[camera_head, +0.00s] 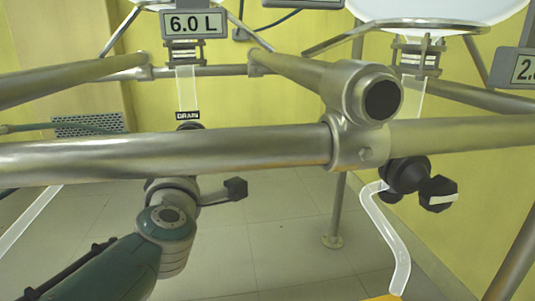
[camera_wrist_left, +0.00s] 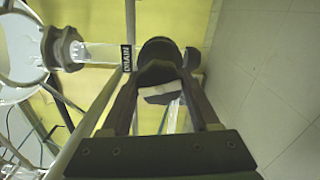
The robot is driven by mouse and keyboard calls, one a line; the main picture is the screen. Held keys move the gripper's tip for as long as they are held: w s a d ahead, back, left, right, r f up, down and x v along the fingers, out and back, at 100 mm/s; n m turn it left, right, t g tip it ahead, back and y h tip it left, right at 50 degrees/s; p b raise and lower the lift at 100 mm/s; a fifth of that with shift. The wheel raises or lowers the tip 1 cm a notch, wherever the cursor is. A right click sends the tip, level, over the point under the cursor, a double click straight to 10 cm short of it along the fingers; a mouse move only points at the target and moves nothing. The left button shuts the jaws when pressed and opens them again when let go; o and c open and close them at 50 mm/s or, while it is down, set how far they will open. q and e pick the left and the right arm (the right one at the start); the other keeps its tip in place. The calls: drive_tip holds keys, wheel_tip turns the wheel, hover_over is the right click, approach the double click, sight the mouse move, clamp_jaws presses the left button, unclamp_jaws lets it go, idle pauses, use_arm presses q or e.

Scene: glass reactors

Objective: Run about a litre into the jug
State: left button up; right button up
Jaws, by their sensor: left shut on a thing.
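The black drain valve under the left vessel shows its top just above the front rail in the head view (camera_head: 189,126), below a DRAIN label (camera_head: 187,115). In the left wrist view its black knob (camera_wrist_left: 160,62) with a white mark sits between my left gripper's fingers (camera_wrist_left: 160,88), which are shut on it. In the head view my left arm reaches up from the lower left and the rail hides its fingers. A display above the valve reads 6.0 L (camera_head: 193,23). No jug is clearly recognisable. My right gripper is not in view.
A thick metal rail (camera_head: 240,150) crosses in front of my left gripper. To the right, a second black valve (camera_head: 407,174) has a clear bent tube (camera_head: 385,230) running down towards a yellow-orange edge (camera_head: 382,298). A frame leg (camera_head: 334,239) stands behind on the tiled floor.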

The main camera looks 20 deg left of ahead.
use_arm(q)
drive_tip(key=shift+n, duration=0.7)
drive_tip(key=o, duration=1.4)
drive_tip(key=shift+s, duration=0.1)
drive_tip(key=shift+s+d, duration=0.2)
drive_tip(key=shift+d, duration=0.05)
drive_tip(key=p+v, duration=0.3)
drive_tip(key=v, duration=0.6)
drive_tip(key=shift+s+d, duration=0.1)
